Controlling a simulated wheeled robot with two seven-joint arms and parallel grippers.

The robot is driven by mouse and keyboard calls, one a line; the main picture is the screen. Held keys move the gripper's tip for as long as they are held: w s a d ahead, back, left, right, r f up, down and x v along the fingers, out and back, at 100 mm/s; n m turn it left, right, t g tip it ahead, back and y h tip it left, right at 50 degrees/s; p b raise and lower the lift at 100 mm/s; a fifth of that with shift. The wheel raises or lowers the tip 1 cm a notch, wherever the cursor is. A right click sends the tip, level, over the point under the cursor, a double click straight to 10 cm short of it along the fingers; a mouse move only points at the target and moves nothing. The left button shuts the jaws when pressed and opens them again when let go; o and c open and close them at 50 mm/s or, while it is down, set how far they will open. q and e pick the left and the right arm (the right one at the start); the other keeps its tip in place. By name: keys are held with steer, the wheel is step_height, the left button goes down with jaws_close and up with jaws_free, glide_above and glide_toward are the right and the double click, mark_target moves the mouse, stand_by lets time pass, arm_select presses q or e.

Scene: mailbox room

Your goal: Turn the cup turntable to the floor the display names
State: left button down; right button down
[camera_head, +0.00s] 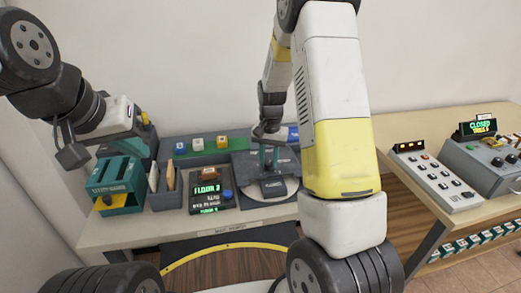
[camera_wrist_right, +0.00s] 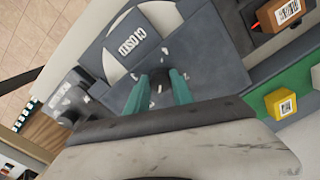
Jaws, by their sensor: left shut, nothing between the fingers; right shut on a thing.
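The display (camera_head: 208,190) stands left of the turntable and reads "FLOOR 2", with smaller lines below. The cup turntable (camera_head: 284,196) is a pale disc under a dark cover, also seen in the right wrist view (camera_wrist_right: 160,14). My right gripper (camera_wrist_right: 160,88) has teal fingers shut on a small dark knob (camera_wrist_right: 158,87) at the cover's middle. My arm hides part of the turntable in the head view. My left gripper (camera_head: 125,147) is shut and empty above the teal box.
A teal slotted box (camera_head: 116,187) stands at the table's left. A green-backed shelf (camera_head: 199,146) with several small blocks runs along the wall. On the right table are a button panel (camera_head: 437,178) and a grey machine (camera_head: 488,160) with a lit "CLOSED" display.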

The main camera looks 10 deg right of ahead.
stand_by(0.7)
steer(key=n, duration=0.4)
steer(key=shift+n, duration=0.3)
steer(key=n, duration=0.4)
steer(key=shift+n, duration=0.3)
steer(key=n, duration=0.4)
steer(key=shift+w+d+n, duration=0.1)
steer(key=shift+n, duration=2.3)
steer(key=c, duration=1.1)
jaws_free()
